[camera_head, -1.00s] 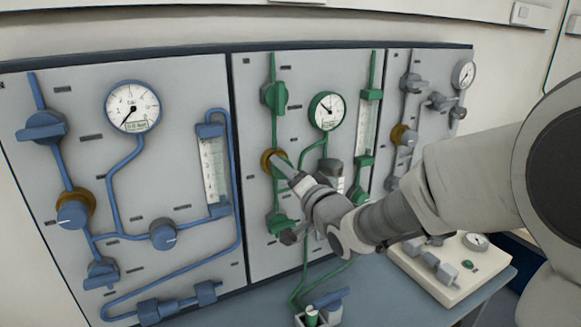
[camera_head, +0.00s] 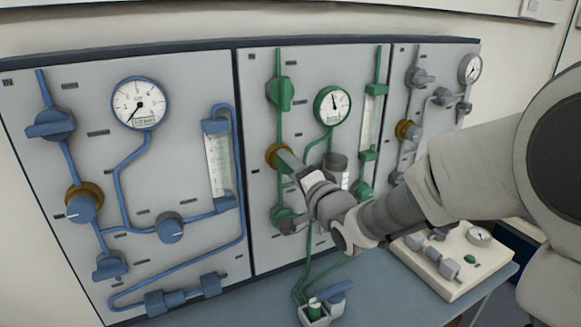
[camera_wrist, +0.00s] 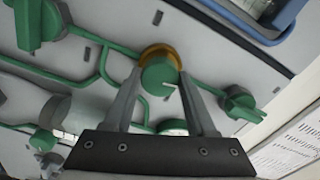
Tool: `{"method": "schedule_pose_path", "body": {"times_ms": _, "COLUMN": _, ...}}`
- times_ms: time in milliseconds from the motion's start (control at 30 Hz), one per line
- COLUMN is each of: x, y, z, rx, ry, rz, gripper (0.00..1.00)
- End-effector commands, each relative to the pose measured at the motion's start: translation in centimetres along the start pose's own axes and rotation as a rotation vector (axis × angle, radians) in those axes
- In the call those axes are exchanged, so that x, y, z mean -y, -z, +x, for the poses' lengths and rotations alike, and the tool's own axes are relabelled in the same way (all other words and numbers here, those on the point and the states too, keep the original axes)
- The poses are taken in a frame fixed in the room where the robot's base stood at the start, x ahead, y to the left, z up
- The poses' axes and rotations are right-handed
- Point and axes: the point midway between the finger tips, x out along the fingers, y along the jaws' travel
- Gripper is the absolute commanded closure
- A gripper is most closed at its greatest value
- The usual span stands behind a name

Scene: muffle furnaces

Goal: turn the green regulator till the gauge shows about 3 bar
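The green regulator (camera_wrist: 159,77) is a round green knob with a white mark on a brass collar, centred in the wrist view. My gripper (camera_wrist: 160,72) has one finger on each side of the knob, closed against it. In the head view, my gripper (camera_head: 288,158) is at the brass collar (camera_head: 272,155) on the green panel and hides most of the knob. The green-rimmed gauge (camera_head: 332,105) is above and right of it. Its needle points nearly straight up, slightly left; the numbers are too small to read.
The blue panel (camera_head: 190,85) with its own gauge (camera_head: 138,103) is on the left, and a grey-piped panel (camera_head: 440,75) is on the right. Green valves (camera_head: 280,93) sit above and below the regulator. A white box (camera_head: 455,262) stands on the bench.

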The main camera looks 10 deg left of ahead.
Motion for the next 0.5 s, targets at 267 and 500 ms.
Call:
{"method": "schedule_pose_path", "body": {"times_ms": 267, "x": -0.03, "y": -0.02, "z": -0.01, "rx": 0.000, "ry": 0.000, "rz": -0.001, "gripper": 0.14}}
{"method": "schedule_pose_path", "body": {"times_ms": 500, "x": 0.01, "y": 0.03, "z": -0.28, "rx": 0.000, "ry": 0.000, "rz": -0.001, "gripper": 0.14}}
